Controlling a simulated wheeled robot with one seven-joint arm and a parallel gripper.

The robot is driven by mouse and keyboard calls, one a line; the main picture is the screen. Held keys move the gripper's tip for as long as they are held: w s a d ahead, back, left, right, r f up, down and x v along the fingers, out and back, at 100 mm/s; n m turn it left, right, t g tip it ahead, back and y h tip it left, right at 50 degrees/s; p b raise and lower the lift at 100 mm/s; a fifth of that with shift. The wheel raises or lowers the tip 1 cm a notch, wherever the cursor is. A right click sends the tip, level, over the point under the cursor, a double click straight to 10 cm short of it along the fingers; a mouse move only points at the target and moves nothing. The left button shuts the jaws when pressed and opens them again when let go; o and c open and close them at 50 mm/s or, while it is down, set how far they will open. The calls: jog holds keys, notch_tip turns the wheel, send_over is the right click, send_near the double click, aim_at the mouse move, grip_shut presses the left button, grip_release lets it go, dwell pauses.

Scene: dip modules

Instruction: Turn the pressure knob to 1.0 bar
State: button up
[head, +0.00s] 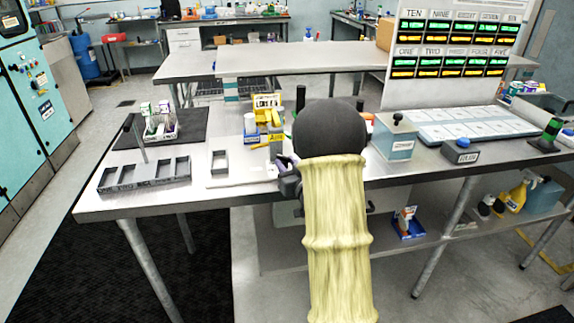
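No part can be made out for sure as the pressure knob, and no bar scale is readable. A pale blue-grey box (393,146) with a small black knob (397,117) on top stands on the steel bench, right of my arm. A dark box (462,156) with a blue button-like top (463,142) sits further right. My gripper (287,178) is at the bench's front edge, left of my yellow-sleeved arm. It is small and partly hidden by the arm, and its fingers cannot be told open or shut. It is apart from both boxes.
The steel bench (100,205) holds a slotted dark tray (146,184), a rack on a black mat (190,125) and yellow and blue items near my gripper. A labelled board (450,95) stands behind. A teal cabinet (40,115) with controls is at left. The floor at front left is clear.

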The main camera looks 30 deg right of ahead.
jog(key=shift+n+y+b, duration=0.35)
jog(key=shift+n+y, duration=0.05)
jog(key=shift+y, duration=0.3)
jog(key=o, duration=0.9)
jog(key=shift+o, duration=0.2)
jog(key=s+b, duration=0.4)
jog(key=s, duration=1)
jog(key=shift+s+d+f, duration=0.2)
jog(key=shift+s+d, duration=0.2)
jog(key=b, duration=0.2)
jog(key=shift+s+b, duration=0.35)
